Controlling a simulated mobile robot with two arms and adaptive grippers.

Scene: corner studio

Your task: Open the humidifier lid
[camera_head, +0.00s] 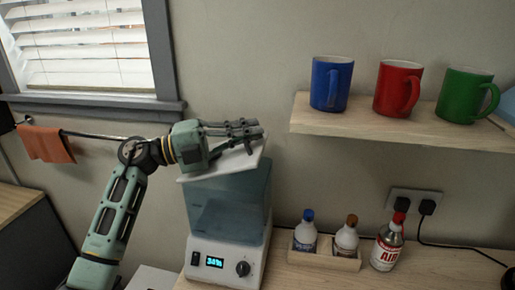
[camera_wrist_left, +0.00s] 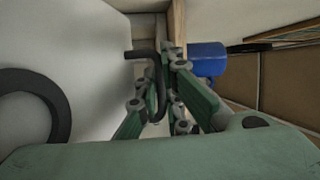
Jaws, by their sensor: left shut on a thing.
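The humidifier has a translucent blue-grey tank (camera_head: 230,212) on a white base (camera_head: 225,262) with a lit display and a dark knob. Its white lid (camera_head: 232,163) is tilted at the top of the tank, its right side higher than its left. My left gripper (camera_head: 248,132) is over the lid, coming from the left. In the left wrist view the gripper's fingers (camera_wrist_left: 162,75) are closed around a dark bent lid handle (camera_wrist_left: 145,55). Whether the lid still touches the tank rim is hard to see. My right gripper is not in view.
A wall shelf (camera_head: 400,132) with blue (camera_head: 331,84), red (camera_head: 397,90) and green (camera_head: 464,95) mugs is to the upper right. A wooden tray (camera_head: 325,261) with two bottles and a red-labelled bottle (camera_head: 387,245) stand right of the humidifier. A towel bar (camera_head: 95,135) is behind my arm.

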